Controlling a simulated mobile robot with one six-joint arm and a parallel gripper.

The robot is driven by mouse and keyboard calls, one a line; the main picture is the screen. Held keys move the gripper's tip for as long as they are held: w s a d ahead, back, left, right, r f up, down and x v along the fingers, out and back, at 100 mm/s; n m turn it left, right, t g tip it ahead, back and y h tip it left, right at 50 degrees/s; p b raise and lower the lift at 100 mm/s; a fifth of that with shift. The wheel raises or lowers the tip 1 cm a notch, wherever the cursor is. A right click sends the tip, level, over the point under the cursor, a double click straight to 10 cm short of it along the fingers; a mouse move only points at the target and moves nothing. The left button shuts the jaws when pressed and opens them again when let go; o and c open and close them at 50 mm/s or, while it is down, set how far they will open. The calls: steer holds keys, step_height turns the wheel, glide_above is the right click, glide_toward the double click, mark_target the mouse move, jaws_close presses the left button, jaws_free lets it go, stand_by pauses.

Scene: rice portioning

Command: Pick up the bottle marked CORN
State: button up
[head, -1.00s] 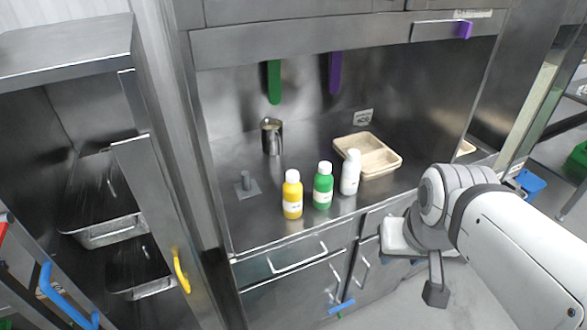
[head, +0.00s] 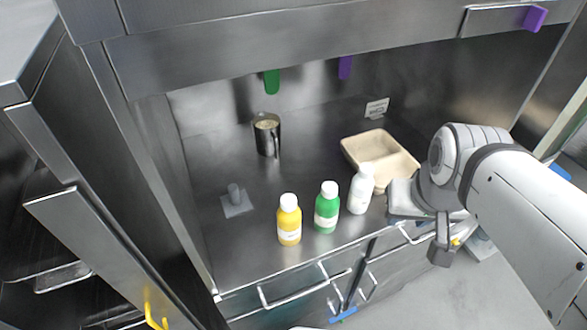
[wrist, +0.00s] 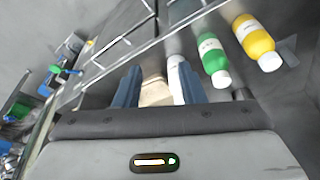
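Three bottles with white caps stand upright in a row near the counter's front edge: a yellow bottle (head: 289,222), a green bottle (head: 327,210) and a white bottle (head: 360,190). Their labels are too small to read, so I cannot tell which says CORN. My gripper (wrist: 158,80) is open and empty, its two blue fingers apart. In the wrist view, the white bottle (wrist: 177,75) shows beyond the gap by the right finger. The green bottle (wrist: 212,58) and yellow bottle (wrist: 256,42) lie farther right, outside the fingers.
A beige tray (head: 352,150) sits behind the white bottle. A metal cup (head: 267,138) with pale contents stands farther back, and a small grey post on a plate (head: 236,203) stands at left. Drawer handles (head: 290,290) project below the counter edge. A metal cabinet stands left.

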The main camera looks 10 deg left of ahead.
steer(key=shift+w+d, duration=0.1)
steer(key=shift+w, duration=0.3)
steer(key=shift+s+r, duration=0.1)
